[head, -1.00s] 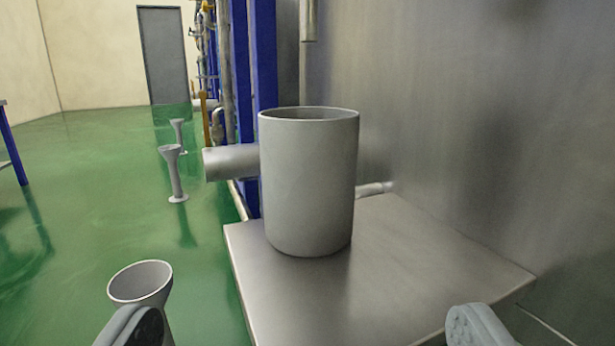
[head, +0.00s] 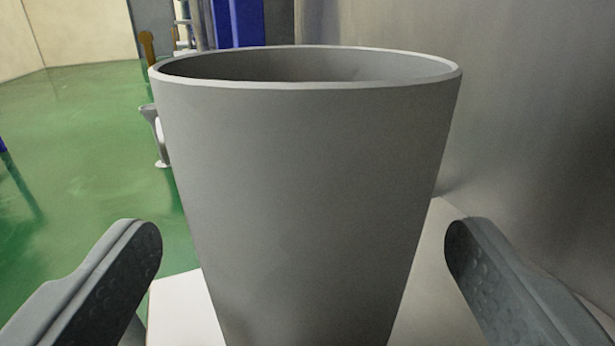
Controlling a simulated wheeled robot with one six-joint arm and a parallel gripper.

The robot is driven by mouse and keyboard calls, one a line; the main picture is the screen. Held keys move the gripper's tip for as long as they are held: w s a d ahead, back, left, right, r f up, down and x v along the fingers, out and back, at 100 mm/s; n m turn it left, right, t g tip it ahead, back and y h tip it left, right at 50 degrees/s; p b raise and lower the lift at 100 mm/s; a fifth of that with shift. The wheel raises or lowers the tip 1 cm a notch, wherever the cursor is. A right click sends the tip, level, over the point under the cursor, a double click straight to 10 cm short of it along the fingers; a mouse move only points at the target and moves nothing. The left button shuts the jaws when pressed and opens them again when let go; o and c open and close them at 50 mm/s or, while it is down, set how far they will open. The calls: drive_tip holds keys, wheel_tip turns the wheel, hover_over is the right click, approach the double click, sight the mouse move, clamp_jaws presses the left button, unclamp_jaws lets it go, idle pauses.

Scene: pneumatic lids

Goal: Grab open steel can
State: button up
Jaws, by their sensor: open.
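The open steel can (head: 305,200) is a plain grey cylinder with an open top. It fills the middle of the view, close in front of me, and stands upright. Its base is below the frame's edge. My gripper (head: 305,240) is open, with one finger on the left of the can and one on the right. Gaps show between both fingers and the can's wall, so neither appears to touch it. The inside of the can shows only near the far rim.
A steel wall (head: 540,130) rises close on the right. Blue posts (head: 238,22) and a small grey stand (head: 155,135) are behind the can. Green floor (head: 75,170) lies open on the left.

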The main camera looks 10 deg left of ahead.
drive_tip(key=shift+w+a, duration=0.1)
drive_tip(key=shift+w, duration=0.35)
drive_tip(key=c, duration=1.2)
